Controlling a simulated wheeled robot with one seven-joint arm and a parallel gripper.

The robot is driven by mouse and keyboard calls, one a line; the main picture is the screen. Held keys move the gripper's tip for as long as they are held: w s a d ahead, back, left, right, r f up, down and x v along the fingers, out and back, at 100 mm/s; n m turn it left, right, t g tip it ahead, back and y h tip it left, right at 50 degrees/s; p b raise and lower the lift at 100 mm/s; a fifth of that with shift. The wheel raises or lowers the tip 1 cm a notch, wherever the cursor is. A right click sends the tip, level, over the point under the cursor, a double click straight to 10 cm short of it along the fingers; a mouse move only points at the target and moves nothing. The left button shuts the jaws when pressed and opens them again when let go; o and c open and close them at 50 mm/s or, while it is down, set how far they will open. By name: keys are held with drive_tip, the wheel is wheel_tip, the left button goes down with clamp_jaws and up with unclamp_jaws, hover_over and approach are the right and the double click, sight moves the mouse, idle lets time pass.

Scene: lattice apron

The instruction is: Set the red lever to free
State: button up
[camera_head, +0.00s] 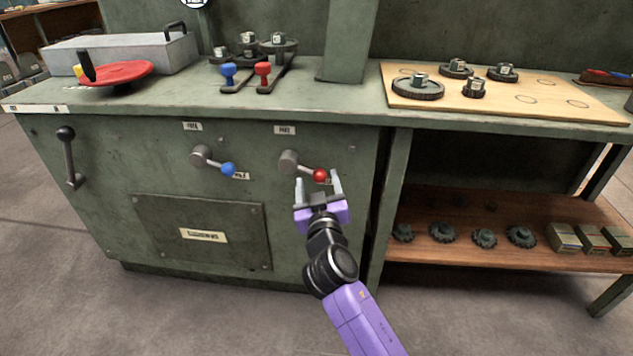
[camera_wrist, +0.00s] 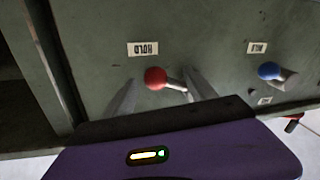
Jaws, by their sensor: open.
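The red lever (camera_head: 319,175) is on the front of the green cabinet, a grey arm on a round hub with a red ball at its end. The arm slopes down to the right, and the ball is beside a label, partly hidden, below and right of the hub. A label reading FREE (camera_head: 285,130) is above the hub. My gripper (camera_head: 318,184) is open, its fingers around or just in front of the red ball. In the wrist view the red ball (camera_wrist: 155,77) shows between the fingertips, below the HOLD label (camera_wrist: 143,49). I cannot tell whether they touch.
A similar blue lever (camera_head: 228,169) is to the left on the same panel. A dark handle (camera_head: 69,160) is farther left. Small blue and red levers (camera_head: 262,72) stand on the bench top. An open shelf (camera_head: 480,235) with gears is at the right.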

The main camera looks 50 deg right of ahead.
drive_tip(key=shift+w+d, duration=0.45)
clamp_jaws()
drive_tip(key=shift+r, duration=0.1)
